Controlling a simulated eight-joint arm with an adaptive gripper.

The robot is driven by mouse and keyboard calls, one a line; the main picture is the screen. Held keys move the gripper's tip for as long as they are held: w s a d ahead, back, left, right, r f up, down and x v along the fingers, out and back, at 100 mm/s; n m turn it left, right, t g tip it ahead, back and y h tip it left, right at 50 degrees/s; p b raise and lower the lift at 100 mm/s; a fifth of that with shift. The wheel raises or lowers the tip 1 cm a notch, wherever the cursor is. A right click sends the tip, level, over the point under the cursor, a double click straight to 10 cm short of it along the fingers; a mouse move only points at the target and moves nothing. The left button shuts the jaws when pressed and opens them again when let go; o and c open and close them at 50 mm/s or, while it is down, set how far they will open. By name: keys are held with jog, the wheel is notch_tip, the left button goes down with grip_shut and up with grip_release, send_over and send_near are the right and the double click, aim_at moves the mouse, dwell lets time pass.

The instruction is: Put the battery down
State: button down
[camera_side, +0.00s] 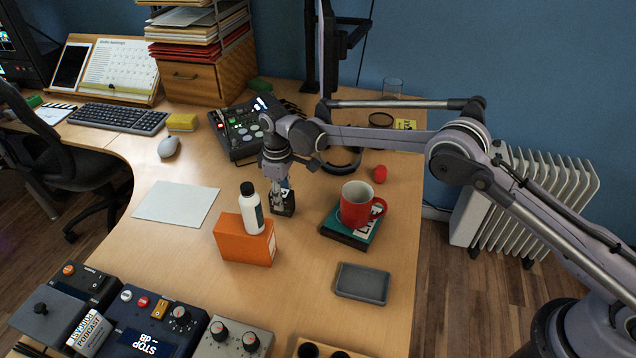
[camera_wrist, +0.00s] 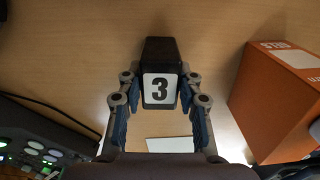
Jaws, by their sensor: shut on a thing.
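The battery (camera_wrist: 161,56) is a black block with a white label reading 3. My gripper (camera_wrist: 160,82) is shut on it, one finger on each side, in the wrist view. In the side view the dark battery (camera_side: 284,206) is at the lower end of my gripper (camera_side: 281,190), low over the desk (camera_side: 310,271) and just right of the orange box. I cannot tell whether its underside touches the desk.
The orange box (camera_side: 243,240) has a white bottle (camera_side: 250,208) at its top edge, close to my gripper. A red mug (camera_side: 357,203) sits on books (camera_side: 347,232) to the right. A grey tray (camera_side: 362,284) lies in front. White paper (camera_side: 177,203) lies left.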

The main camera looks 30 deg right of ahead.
jog(key=c, duration=0.9)
grip_release()
jog(key=shift+f, duration=0.15)
